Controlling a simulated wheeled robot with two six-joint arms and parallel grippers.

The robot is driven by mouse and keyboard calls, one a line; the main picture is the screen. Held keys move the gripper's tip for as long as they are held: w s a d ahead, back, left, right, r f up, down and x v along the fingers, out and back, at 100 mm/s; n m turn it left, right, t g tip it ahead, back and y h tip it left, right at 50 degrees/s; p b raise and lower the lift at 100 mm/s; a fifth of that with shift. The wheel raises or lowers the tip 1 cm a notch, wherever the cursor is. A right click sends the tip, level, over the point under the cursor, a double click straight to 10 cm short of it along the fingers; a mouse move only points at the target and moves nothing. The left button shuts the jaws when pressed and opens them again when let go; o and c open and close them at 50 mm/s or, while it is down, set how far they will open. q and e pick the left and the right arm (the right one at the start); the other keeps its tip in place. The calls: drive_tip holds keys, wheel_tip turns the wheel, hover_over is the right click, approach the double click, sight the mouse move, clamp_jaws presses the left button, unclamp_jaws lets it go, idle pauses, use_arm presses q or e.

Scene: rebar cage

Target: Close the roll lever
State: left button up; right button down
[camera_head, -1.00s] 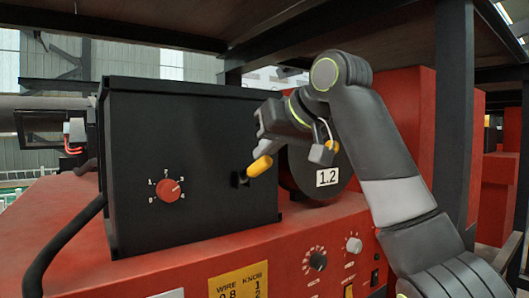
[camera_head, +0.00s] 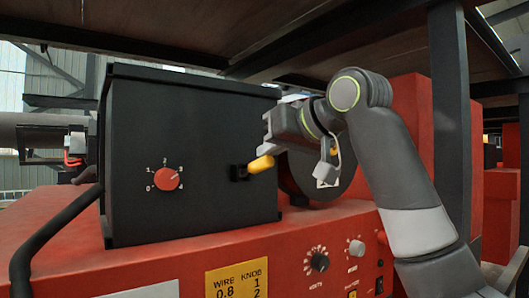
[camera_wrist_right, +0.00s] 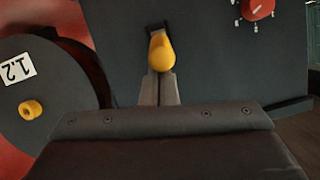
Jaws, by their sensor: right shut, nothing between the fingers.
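The roll lever (camera_head: 261,164) has a yellow handle and sticks out from a small black mount on the side of a black box (camera_head: 200,130). Its handle points right and slightly up in the head view. In the right wrist view the yellow handle (camera_wrist_right: 161,52) is directly in front of my fingertips. My right gripper (camera_head: 272,126) is just above the lever in the head view. Its fingers (camera_wrist_right: 158,92) are together and hold nothing. I cannot tell whether they touch the handle. My left gripper is not in view.
A red dial (camera_head: 166,179) is on the box. A dark spool (camera_head: 305,178) with a label is beside the lever, behind my right gripper. The red machine (camera_head: 130,262) below carries knobs (camera_head: 318,261) and a yellow label (camera_head: 238,280). A dark post (camera_head: 451,120) stands behind my right arm.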

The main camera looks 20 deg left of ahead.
wheel_tip(320, 180, down, 7)
drive_tip(key=t+y+b, duration=0.3)
drive_tip(key=y+b, duration=0.2)
drive_tip(key=b, duration=0.7)
drive_tip(key=shift+s+d, duration=0.4)
drive_tip(key=shift+d, duration=0.05)
drive_tip(key=shift+f, duration=0.15)
